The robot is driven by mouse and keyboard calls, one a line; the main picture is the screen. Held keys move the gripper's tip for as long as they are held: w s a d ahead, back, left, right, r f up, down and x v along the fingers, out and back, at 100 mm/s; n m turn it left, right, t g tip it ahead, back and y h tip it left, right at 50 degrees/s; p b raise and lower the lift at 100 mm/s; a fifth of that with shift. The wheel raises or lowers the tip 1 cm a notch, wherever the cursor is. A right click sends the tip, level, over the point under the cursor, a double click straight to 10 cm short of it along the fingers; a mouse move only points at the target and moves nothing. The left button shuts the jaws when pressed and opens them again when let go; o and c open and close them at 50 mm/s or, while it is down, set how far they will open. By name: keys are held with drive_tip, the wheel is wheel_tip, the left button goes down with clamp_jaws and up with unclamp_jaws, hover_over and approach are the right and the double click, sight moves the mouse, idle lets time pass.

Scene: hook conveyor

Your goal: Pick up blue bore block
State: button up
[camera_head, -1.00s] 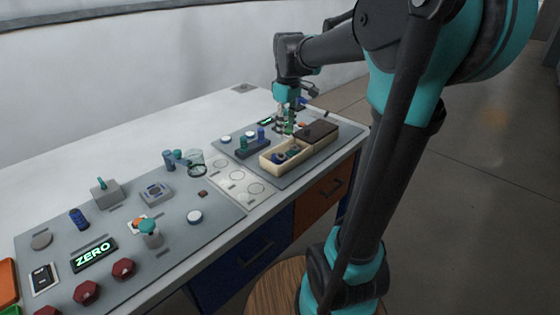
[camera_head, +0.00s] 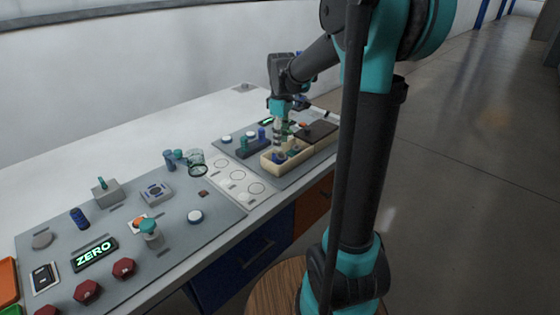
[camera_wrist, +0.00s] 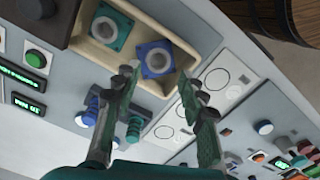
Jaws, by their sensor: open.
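The blue bore block (camera_wrist: 156,60), a square blue piece with a pale round bore, lies in the cream tray (camera_wrist: 82,45) in the wrist view. A teal bore block (camera_wrist: 110,27) lies beside it in the same tray. My gripper (camera_wrist: 158,82) is open and empty, with its fingertips either side of the blue block's lower edge in the picture. I cannot tell its height above the block. In the head view my gripper (camera_head: 279,142) is over the cream tray (camera_head: 270,168), and the blue block is hard to make out there.
A dark brown box (camera_head: 318,131) adjoins the tray. Blue and teal pegs stand in a dark holder (camera_head: 252,148) beside it. White plates with ring outlines (camera_head: 238,187) lie in front.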

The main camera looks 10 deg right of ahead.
sight(280, 159)
drive_tip(key=shift+w+a+f, duration=0.15)
drive_tip(key=shift+f, duration=1.3)
drive_tip(key=shift+w+a+f, duration=0.1)
drive_tip(key=shift+w+f, duration=0.05)
drive_tip(key=shift+f, duration=1.25)
drive_tip(key=shift+c, duration=0.4)
clamp_jaws()
